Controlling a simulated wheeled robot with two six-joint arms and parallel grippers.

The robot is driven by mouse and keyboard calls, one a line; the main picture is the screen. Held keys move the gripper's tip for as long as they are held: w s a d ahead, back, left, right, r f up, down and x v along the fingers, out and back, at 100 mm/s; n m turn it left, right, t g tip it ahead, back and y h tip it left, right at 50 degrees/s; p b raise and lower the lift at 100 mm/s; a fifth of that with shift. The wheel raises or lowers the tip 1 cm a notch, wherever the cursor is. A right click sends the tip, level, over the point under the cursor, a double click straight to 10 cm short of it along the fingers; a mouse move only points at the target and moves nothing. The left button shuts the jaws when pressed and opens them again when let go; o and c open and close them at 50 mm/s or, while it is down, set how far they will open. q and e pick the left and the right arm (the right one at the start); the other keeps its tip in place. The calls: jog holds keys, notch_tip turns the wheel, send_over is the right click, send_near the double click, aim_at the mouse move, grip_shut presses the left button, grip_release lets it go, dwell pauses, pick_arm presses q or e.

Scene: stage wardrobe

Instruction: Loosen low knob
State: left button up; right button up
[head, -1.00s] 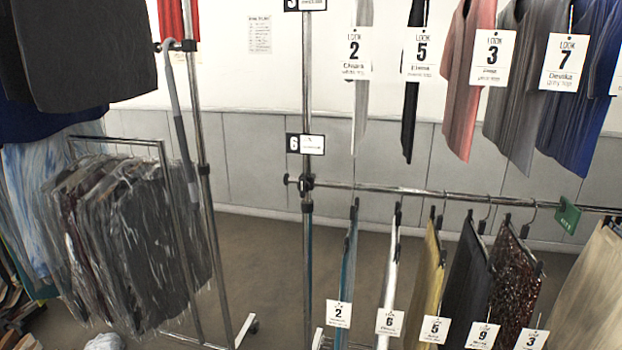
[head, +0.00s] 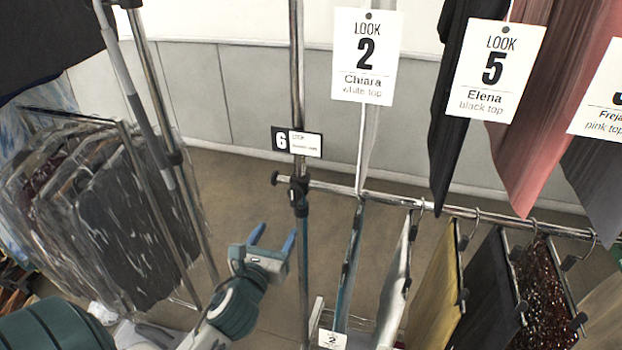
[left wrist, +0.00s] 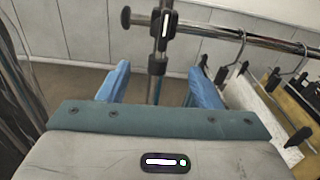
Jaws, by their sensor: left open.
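The low clamp (head: 299,190), black, joins the lower rail to the upright post. A dark round knob-like piece (head: 275,178) sticks out to its left; I cannot tell whether it is the knob or the rail's end cap. Both show in the left wrist view, the clamp (left wrist: 161,27) near the top centre and the round piece (left wrist: 126,16) left of it. My left gripper (head: 272,238) is open and empty, below and left of the clamp in the head view. In the left wrist view the post passes between its blue fingers (left wrist: 158,70), beyond them. My right gripper is out of view.
The lower rail (head: 460,212) runs right with several hanging garments, a white one (head: 397,265) nearest the post. A "6" sign (head: 297,141) sits above the clamp. Bagged dark garments (head: 130,220) hang at the left beside another rack's posts. Tagged tops hang above right.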

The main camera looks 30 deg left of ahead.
aim_at(292, 197)
pick_arm(q)
jog(key=shift+m+t, duration=0.3)
jog(key=shift+m, duration=0.1)
jog(key=p+x, duration=0.1)
jog(key=x, duration=0.2)
jog(key=r+p+x, duration=0.1)
jog(key=x, duration=0.3)
jog(key=r+p+x, duration=0.1)
jog(key=x, duration=0.2)
jog(key=shift+w+d+r, duration=0.1)
jog(key=shift+w, duration=0.1)
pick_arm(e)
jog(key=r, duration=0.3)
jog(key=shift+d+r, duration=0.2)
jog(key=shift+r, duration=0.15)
pick_arm(q)
jog(key=shift+c, duration=0.2)
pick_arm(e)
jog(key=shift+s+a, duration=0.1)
pick_arm(q)
jog(key=c, duration=0.9)
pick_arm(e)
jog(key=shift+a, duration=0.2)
